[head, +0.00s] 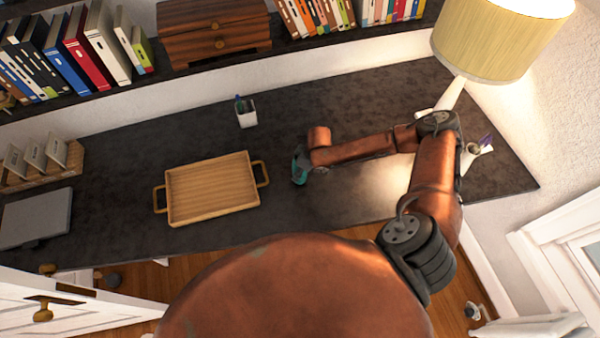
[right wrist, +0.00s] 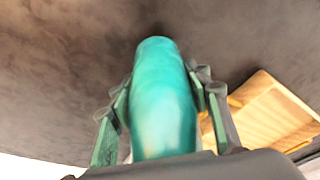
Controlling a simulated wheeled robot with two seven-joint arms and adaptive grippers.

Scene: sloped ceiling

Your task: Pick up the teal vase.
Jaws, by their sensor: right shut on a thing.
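The teal vase (right wrist: 162,98) fills the middle of the right wrist view, between the two fingers of my right gripper (right wrist: 163,105). The gripper is shut on it, with a finger against each side. In the head view the teal vase (head: 298,169) shows as a small teal patch at the end of my right arm, right of the wooden tray. My right gripper (head: 301,164) covers much of it there. I cannot tell whether the vase touches the desk. My left gripper is not in view.
The wooden tray (head: 212,188) lies on the dark desk (head: 330,100). A white pen cup (head: 246,113) stands behind it. A lamp (head: 495,40) and a white holder (head: 472,155) stand at the right. A grey laptop-like slab (head: 36,217) lies at the left. Bookshelves line the back.

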